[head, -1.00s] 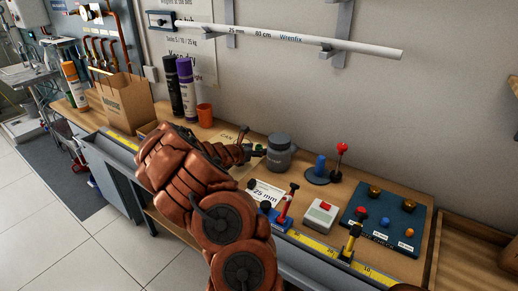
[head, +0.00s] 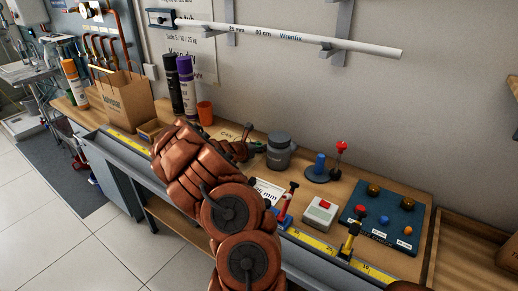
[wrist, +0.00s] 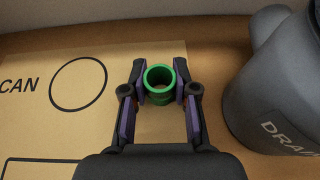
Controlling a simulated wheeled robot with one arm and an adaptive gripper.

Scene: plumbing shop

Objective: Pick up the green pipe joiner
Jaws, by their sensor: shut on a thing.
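The green pipe joiner (wrist: 159,77) is a short open ring, seen from above in the wrist view. My gripper (wrist: 160,88) is shut on it, with one finger pad against each side. The joiner is between the fingertips, over a tan card marked "CAN" (wrist: 60,105). I cannot tell whether it touches the surface below. In the head view my gripper (head: 252,148) is at the bench, left of the grey jug, and my arm hides most of the card.
A grey jug marked "DRAIN" (wrist: 275,90) stands close on the right, also in the head view (head: 279,152). Behind are an orange cup (head: 205,113) and dark and purple tubes (head: 187,85). A blue stand (head: 320,168) and a fittings board (head: 385,213) are farther right.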

